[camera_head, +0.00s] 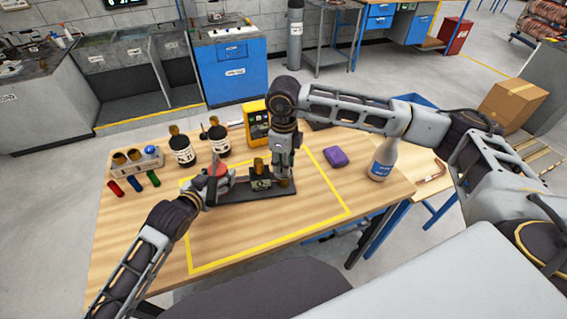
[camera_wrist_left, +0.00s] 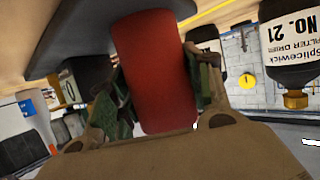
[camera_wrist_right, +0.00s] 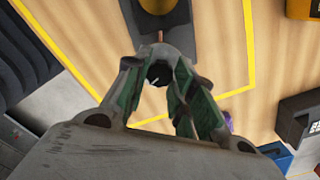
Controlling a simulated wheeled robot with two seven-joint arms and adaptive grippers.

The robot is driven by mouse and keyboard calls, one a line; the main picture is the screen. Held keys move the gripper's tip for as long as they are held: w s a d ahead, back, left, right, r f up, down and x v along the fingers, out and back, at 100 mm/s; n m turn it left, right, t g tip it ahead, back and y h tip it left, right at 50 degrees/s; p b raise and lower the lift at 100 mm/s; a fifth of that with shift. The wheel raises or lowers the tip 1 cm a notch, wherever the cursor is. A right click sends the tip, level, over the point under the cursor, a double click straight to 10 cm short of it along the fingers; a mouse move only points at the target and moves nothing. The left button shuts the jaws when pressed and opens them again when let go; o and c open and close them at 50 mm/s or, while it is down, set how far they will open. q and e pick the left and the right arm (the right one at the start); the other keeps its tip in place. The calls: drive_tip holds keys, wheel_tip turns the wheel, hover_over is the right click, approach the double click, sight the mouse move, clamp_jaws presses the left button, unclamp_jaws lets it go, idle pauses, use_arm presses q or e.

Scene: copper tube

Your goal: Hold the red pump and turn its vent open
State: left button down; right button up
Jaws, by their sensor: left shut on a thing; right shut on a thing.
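The red pump (camera_head: 218,170) stands on a dark base plate (camera_head: 235,190) inside the yellow outline on the table. Its red cylinder (camera_wrist_left: 153,75) fills the middle of the left wrist view. My left gripper (camera_head: 209,187) is shut on this red cylinder, one finger on each side. My right gripper (camera_head: 283,182) points down at the right end of the plate. In the right wrist view its fingers are shut around a small dark round knob (camera_wrist_right: 159,74) with a pale mark, apparently the vent. The fingers hide most of it in the head view.
Two dark bottles (camera_head: 183,152) and a yellow device (camera_head: 256,122) stand behind the pump. A rack (camera_head: 137,163) and coloured cylinders are at the left. A purple block (camera_head: 335,157) and a spray bottle (camera_head: 382,160) are at the right. The front of the outlined area is clear.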

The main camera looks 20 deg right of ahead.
drive_tip(key=o, duration=1.1)
drive_tip(key=shift+c, duration=0.2)
drive_tip(key=shift+r, duration=0.1)
wheel_tip(320, 180, up, 12)
